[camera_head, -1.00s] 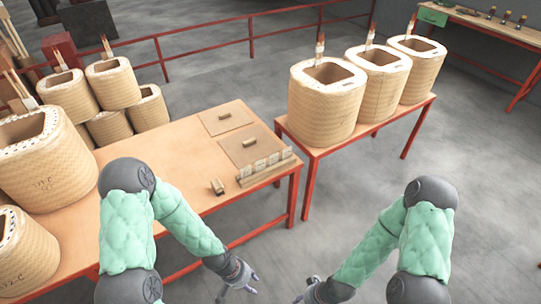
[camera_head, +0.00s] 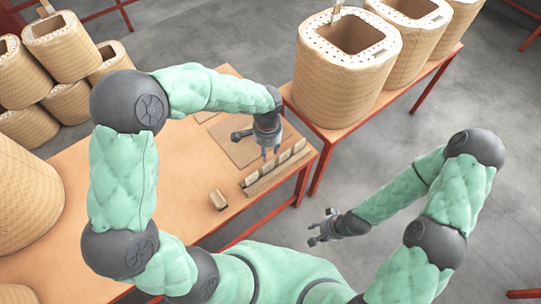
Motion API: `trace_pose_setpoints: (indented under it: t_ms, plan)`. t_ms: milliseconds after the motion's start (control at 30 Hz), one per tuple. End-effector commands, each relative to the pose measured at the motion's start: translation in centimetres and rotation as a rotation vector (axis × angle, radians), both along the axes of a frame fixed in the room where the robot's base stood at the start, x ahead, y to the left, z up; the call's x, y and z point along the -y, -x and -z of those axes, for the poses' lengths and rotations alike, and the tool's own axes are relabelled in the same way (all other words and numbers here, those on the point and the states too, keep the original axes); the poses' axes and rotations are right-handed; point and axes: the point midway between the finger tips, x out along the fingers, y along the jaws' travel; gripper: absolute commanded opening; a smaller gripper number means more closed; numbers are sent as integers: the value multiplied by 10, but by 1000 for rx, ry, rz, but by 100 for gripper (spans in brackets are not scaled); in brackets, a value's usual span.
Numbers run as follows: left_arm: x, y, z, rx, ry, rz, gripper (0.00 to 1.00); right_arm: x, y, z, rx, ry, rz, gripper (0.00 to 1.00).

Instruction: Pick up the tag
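Several pale tags stand in a row in a wooden holder (camera_head: 262,187) near the right edge of the wooden table; one of them is the front-left tag (camera_head: 253,175). My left gripper (camera_head: 270,154) reaches over the table from the left and points down just above and behind the tags. Its fingertips look apart, with nothing seen between them. I cannot tell whether it touches a tag. My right gripper (camera_head: 315,235) hangs beside the table's right edge, open and empty, away from the tags.
A small block (camera_head: 218,199) lies on the table (camera_head: 150,185) left of the holder. A flat brown board (camera_head: 236,150) lies behind the tags.

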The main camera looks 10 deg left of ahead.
Motion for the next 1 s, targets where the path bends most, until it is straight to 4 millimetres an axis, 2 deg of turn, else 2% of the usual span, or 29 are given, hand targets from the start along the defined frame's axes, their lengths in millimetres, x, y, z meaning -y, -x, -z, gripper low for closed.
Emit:
trace_pose_setpoints:
  t_ms: [400, 633, 900, 1000]
  plan:
    - [0, 0, 52, -2, 0, -1, 37, 0, 0, 20, -1, 0, 0, 40]
    - [1, -1, 66, -1, 0, -1, 37, 0, 0, 26, 0, 0, 0, 40]
    - [2, -5, 102, -1, 0, 1, 37, 0, 0, 46, 0, 0, 0, 40]
    - [2, -5, 108, -1, 2, 0, 37, 0, 0, 48, 0, 0, 0, 40]
